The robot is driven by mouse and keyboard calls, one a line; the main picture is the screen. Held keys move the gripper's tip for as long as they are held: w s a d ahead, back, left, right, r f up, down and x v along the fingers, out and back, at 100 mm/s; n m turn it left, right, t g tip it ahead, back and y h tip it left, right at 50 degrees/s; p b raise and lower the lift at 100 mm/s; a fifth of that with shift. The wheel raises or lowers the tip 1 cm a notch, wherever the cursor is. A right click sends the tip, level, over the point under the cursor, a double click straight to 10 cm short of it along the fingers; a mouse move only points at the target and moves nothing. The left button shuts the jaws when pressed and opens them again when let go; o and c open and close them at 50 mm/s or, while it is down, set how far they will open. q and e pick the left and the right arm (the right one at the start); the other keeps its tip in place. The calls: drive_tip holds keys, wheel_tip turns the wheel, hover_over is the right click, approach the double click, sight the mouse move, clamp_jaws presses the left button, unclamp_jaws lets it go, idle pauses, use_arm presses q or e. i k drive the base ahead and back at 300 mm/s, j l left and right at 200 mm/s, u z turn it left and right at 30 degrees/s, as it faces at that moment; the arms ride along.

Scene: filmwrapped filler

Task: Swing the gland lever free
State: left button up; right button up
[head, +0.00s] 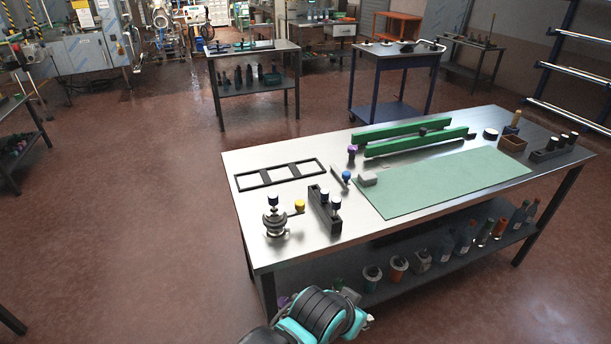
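A dark, round gland-like fitting (275,222) with a blue-topped knob stands near the left front corner of the steel table. A short dark lever with a yellow knob (299,205) points right from it; this looks like the gland lever. Part of one of my arms, teal and black, shows at the bottom edge, in front of the table. Neither gripper's fingers are in view.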

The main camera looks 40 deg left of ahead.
sight(300, 204)
drive_tip(key=i+u, duration=0.6)
drive_tip(key=u, duration=0.25)
drive_tip(key=i+l+u, duration=0.15)
drive_tip(key=u, duration=0.25)
drive_tip(key=i+l+u, duration=0.3)
drive_tip(key=u, duration=0.15)
drive_tip(key=i+l+u, duration=0.25)
drive_tip(key=u, duration=0.15)
drive_tip(key=i+l+u, duration=0.1)
drive_tip(key=l+u, duration=0.3)
